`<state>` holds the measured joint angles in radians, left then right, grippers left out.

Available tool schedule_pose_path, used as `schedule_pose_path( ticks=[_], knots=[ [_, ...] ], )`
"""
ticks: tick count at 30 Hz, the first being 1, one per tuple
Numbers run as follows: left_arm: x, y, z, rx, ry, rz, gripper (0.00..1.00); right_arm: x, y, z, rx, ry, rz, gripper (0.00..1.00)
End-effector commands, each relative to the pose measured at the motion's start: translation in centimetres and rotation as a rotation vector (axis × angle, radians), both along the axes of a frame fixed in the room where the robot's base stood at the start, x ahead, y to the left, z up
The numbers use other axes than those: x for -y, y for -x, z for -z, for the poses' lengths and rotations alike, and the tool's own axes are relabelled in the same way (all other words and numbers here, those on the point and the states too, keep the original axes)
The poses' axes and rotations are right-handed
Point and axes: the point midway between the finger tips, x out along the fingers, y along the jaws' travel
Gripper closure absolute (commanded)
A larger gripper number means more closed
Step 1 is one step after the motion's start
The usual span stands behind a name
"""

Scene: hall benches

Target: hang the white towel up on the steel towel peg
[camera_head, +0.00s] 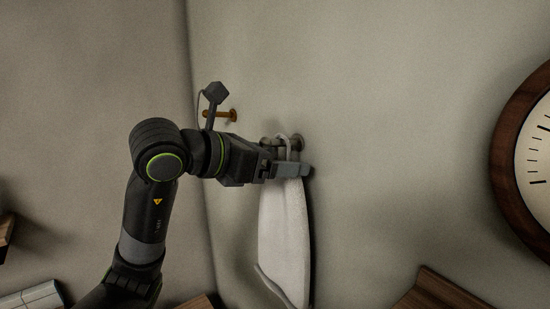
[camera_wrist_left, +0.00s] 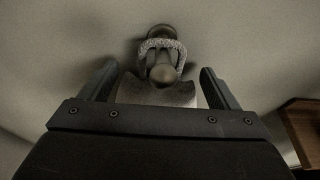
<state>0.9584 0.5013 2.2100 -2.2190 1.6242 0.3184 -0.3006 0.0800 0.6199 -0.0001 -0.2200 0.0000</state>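The white towel (camera_head: 284,235) hangs down along the wall, below my left gripper (camera_head: 296,171). Its top edge (camera_wrist_left: 155,92) shows between the fingers in the left wrist view. The steel towel peg (camera_head: 298,142) sticks out of the wall just above the fingers. In the left wrist view, the towel's grey-white loop (camera_wrist_left: 149,46) arches over the peg, with the peg's round end (camera_wrist_left: 163,73) in front of it. My left gripper's fingers (camera_wrist_left: 163,84) stand apart on either side of the towel, with a narrow gap at each side. My right gripper is not in view.
A brass-coloured peg (camera_head: 231,115) is on the wall to the left, partly behind my wrist camera. A wooden-framed clock (camera_head: 506,150) hangs at the right. A wooden piece (camera_head: 440,292) stands at the lower right. The wall between peg and clock is clear.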

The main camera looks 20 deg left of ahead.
Motion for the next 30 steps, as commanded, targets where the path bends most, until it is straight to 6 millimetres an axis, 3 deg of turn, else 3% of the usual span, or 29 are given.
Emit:
schedule_pose_path(
  ticks=[4,18,30],
  knots=[
    [0.0,0.0,0.0,0.000,0.000,0.000,0.00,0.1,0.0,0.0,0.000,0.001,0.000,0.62],
    [-0.2,0.2,0.0,0.001,-0.001,-0.001,0.00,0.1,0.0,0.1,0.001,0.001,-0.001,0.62],
    [-2.7,3.2,-1.1,0.005,-0.005,-0.004,0.00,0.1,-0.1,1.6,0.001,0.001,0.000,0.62]
  ],
)
